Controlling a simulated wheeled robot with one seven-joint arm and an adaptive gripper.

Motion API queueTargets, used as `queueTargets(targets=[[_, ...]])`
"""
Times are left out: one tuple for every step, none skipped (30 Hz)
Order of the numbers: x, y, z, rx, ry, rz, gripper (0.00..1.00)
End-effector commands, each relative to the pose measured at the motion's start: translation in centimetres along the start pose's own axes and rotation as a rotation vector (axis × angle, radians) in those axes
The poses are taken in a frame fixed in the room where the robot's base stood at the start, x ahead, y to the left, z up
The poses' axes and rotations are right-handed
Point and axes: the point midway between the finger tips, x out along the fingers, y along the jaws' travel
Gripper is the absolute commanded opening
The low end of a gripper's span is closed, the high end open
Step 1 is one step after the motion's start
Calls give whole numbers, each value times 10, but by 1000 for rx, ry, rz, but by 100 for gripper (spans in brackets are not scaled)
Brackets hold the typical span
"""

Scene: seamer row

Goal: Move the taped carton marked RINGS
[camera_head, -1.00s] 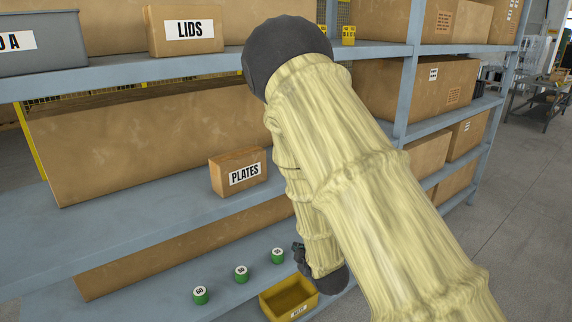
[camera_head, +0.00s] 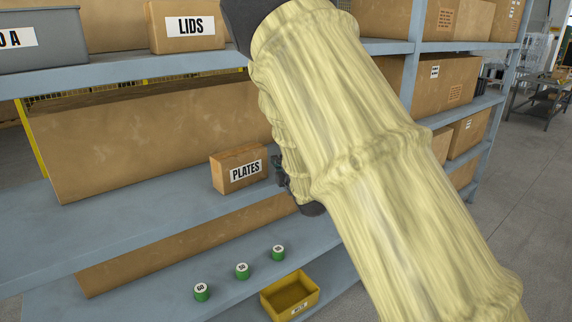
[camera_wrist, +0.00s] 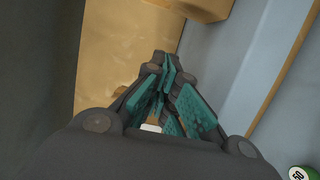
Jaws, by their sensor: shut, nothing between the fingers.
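I see no carton marked RINGS in either view. The cartons with readable names are PLATES (camera_head: 225,178), on the middle shelf, and LIDS (camera_head: 162,32), on the upper shelf. My gripper (camera_head: 279,165) shows small just right of the PLATES carton, partly hidden by my arm. I cannot tell whether it touches that carton. In the wrist view my gripper (camera_wrist: 165,65) has its teal-padded fingers together, with nothing held. A plain brown carton surface (camera_wrist: 105,60) lies beyond the fingers there.
A grey bin (camera_head: 40,58) stands left of LIDS. Several green cans (camera_head: 242,271) and a yellow bin (camera_head: 290,292) are on the lower shelf. A large plain carton (camera_head: 150,140) backs the middle shelf. The middle shelf (camera_head: 110,225) is bare left of PLATES.

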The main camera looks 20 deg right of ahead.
Motion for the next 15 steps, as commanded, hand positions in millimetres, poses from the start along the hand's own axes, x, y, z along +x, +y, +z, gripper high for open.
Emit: queueTargets(targets=[[9, 1, 0, 2, 0, 0, 0], [14, 1, 0, 2, 0, 0, 0], [20, 1, 0, 3, 0, 0, 0], [25, 2, 0, 3, 0, 0, 0], [30, 1, 0, 3, 0, 0, 0], [37, 1, 0, 3, 0, 0, 0], [42, 1, 0, 3, 0, 0, 0], [45, 1, 2, 3, -1, 0, 0], [45, 2, 10, 3, -3, 0, 0], [45, 2, 13, 4, -4, 0, 0], [46, 1, 16, 3, -3, 0, 0], [47, 1, 20, 3, -2, -1, 0], [48, 0, 23, 3, -2, -1, 0], [48, 0, 26, 3, -2, -1, 0], [49, 0, 29, 3, -2, -1, 0]])
